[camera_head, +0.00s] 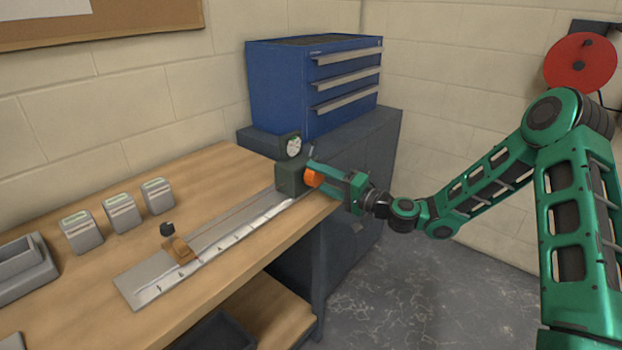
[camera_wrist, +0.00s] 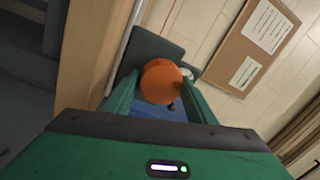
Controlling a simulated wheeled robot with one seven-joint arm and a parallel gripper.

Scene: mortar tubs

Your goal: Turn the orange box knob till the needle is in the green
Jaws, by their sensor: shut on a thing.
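The orange knob (camera_head: 313,178) sits on the side of a dark box (camera_head: 290,176) at the far end of a metal rail on the bench. A round dial (camera_head: 294,147) with a pale face stands on top of the box; its needle is too small to read. My gripper (camera_head: 318,177) is shut on the knob, with one finger on each side. In the wrist view the orange knob (camera_wrist: 161,82) lies between my gripper's green fingers (camera_wrist: 160,92), with the dark box (camera_wrist: 150,46) behind it. The dial face is mostly hidden there.
A graduated metal rail (camera_head: 222,238) runs along the wooden bench, with a brown slider (camera_head: 178,250) near its front end. Several grey blocks (camera_head: 120,213) and a grey tray (camera_head: 22,260) stand to the left. A blue drawer cabinet (camera_head: 280,85) stands behind the box.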

